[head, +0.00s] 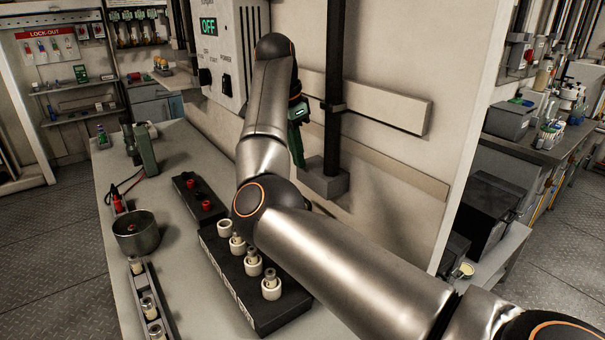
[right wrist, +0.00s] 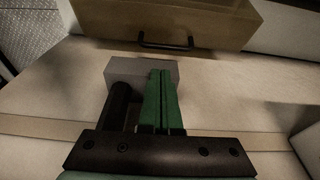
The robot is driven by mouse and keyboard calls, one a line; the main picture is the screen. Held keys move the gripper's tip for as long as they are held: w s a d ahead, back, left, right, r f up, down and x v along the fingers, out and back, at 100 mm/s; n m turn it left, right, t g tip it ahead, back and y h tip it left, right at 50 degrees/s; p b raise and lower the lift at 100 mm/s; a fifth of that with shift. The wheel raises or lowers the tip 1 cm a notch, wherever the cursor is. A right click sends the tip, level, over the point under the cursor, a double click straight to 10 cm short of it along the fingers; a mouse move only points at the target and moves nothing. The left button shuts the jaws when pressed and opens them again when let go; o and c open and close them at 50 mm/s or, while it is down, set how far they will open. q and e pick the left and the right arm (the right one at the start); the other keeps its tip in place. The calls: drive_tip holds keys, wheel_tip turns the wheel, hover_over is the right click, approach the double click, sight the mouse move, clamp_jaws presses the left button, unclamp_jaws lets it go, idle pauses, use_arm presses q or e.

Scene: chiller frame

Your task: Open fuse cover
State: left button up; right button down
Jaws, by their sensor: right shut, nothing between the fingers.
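My right gripper (head: 299,160) has green fingers and hangs beside a black vertical pole, pointing down along the wall. In the right wrist view its fingers (right wrist: 160,74) are together, with nothing between them. The fingertips show in front of a grey block (right wrist: 117,70). Beyond the block is a brownish box front with a black bar handle (right wrist: 165,45), apart from the fingertips. This may be the fuse cover, but I cannot tell for sure. My left gripper is not in view.
The black pole (head: 335,60) ends in a grey block (head: 323,183). Black holder blocks with white pieces (head: 271,287) and a metal pot (head: 136,234) stand on the bench (head: 180,150).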

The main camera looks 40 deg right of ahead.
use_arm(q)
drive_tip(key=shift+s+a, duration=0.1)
use_arm(e)
drive_tip(key=x, duration=0.9)
drive_tip(key=shift+f, duration=0.25)
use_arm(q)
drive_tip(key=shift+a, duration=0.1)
use_arm(e)
drive_tip(key=shift+s+d, duration=0.1)
